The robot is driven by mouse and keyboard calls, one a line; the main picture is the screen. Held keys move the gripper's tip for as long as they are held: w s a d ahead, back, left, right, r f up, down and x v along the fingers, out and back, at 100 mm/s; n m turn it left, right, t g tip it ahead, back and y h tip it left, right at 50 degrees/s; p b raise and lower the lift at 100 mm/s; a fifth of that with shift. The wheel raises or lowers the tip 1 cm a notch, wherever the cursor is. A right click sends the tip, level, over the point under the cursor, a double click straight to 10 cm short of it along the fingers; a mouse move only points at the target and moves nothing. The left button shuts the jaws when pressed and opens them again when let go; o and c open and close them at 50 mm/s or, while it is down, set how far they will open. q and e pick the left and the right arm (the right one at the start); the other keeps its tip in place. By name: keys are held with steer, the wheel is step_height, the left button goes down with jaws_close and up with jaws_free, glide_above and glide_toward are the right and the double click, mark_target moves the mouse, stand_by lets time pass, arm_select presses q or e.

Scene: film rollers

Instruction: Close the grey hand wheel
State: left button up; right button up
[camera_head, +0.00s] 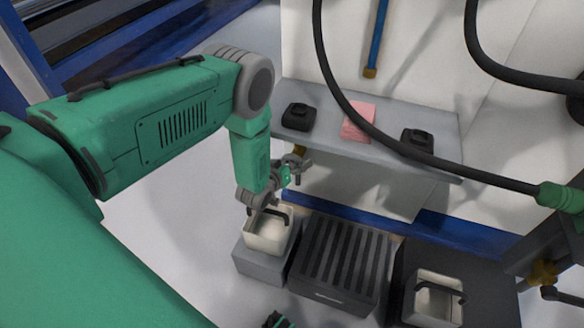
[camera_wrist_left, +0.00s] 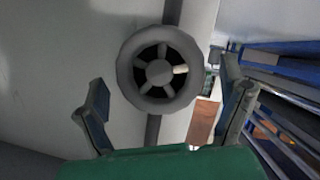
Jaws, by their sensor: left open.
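The grey hand wheel (camera_wrist_left: 158,73) shows in the left wrist view, with a round rim, several spokes and one pale spot on the right side of its hub. It is in front of a pale wall and a dark vertical pipe or strip. My left gripper (camera_wrist_left: 163,85) is open, with one finger on each side of the wheel in that view. No contact between fingers and wheel is visible. In the head view my left gripper (camera_head: 294,172) is below the left part of a grey shelf, and I cannot make out the wheel there.
The grey shelf (camera_head: 370,137) carries two black objects (camera_head: 298,116) (camera_head: 417,141) and a pink block (camera_head: 358,121). Below stand a pale handled bin (camera_head: 267,235), a dark ribbed box (camera_head: 340,262) and another bin (camera_head: 435,300). A black hose (camera_head: 355,105) crosses in front of the shelf.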

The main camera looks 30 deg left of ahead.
arm_select(q)
steer(key=shift+w+d, duration=0.1)
steer(key=shift+w, duration=0.25)
steer(key=shift+f, duration=0.1)
steer(key=shift+a, duration=0.25)
steer(key=c, duration=1.1)
steer(key=shift+d, duration=0.1)
